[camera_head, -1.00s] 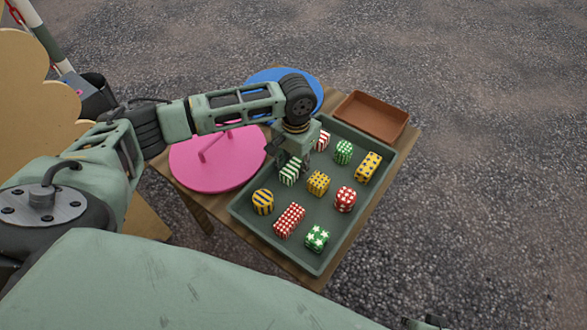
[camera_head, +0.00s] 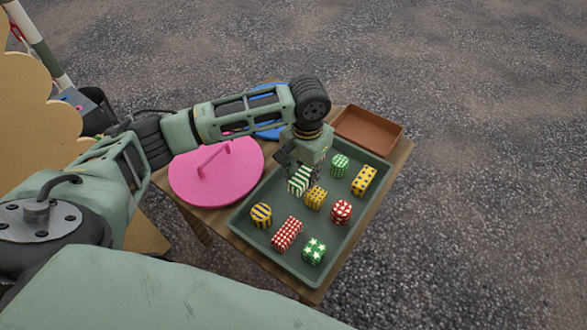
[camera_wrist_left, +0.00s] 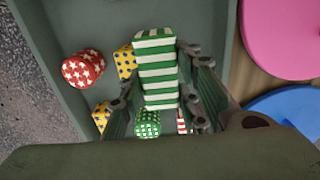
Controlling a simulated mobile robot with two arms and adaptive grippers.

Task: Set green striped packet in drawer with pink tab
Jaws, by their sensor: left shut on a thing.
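The green and white striped packet (camera_head: 298,183) is a block held in my left gripper (camera_head: 302,172), over the grey-green tray (camera_head: 262,247). In the left wrist view the packet (camera_wrist_left: 157,75) stands between the two fingers, which are shut on it. It looks raised above the other packets. No drawer shows clearly. Small pink and blue spots show on a dark thing (camera_head: 92,108) at the far left; I cannot tell whether it is a drawer. My right gripper is not in view.
The tray holds several other packets, such as a red checked one (camera_head: 287,234) and a yellow dotted one (camera_head: 364,180). A pink disc with a handle (camera_head: 225,185), a blue disc (camera_head: 268,131) and an empty brown tray (camera_head: 368,132) share the wooden table.

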